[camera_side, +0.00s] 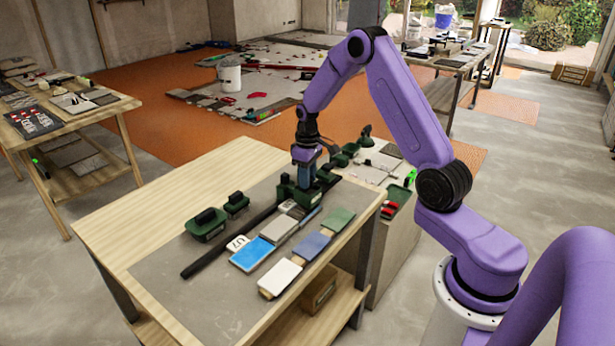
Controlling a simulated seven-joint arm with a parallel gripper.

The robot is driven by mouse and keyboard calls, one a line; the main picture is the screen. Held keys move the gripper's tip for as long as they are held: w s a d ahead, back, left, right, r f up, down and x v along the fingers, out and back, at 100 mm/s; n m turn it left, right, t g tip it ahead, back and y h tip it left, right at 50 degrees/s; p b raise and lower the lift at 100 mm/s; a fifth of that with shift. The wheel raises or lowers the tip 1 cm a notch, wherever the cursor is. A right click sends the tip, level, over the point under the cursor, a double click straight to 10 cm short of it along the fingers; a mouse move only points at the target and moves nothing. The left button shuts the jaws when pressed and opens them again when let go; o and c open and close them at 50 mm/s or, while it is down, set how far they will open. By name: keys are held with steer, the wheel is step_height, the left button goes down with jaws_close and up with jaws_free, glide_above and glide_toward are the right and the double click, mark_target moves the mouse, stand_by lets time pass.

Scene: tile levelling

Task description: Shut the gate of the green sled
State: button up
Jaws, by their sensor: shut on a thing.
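The green sled (289,188) sits at the far end of a long black rail on the grey worktop, near the table's back right edge. My gripper (305,183) points straight down at it and is shut on part of it. The fingers and the sled's own parts overlap here. Its gate is too small and too covered by the gripper to make out, so I cannot tell whether it stands open or shut.
The black rail (228,244) runs diagonally across the worktop. A blue tile (250,254), a grey tile (279,229) and a white-topped piece (281,274) lie right. The front left worktop is bare.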

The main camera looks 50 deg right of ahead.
steer(key=shift+n, duration=0.6)
steer(key=o, duration=1.1)
steer(key=shift+c, duration=0.2)
step_height(320, 180, up, 18)
steer(key=shift+f, duration=0.25)
steer(key=shift+a, duration=0.1)
steer(key=s+a+n, duration=0.2)
steer(key=s+a, duration=0.4)
steer(key=a, duration=0.3)
steer(key=s+a+n, duration=0.2)
steer(key=s+a, duration=0.4)
steer(key=a, duration=0.4)
steer(key=s+a+f+n, duration=0.1)
steer(key=s+n, duration=0.1)
steer(key=s, duration=0.9)
steer(key=s+a+f+n, duration=0.1)
steer(key=s+f+n, duration=0.1)
steer(key=s, duration=0.9)
steer(key=shift+f+n, duration=0.2)
steer(key=shift+n, duration=0.5)
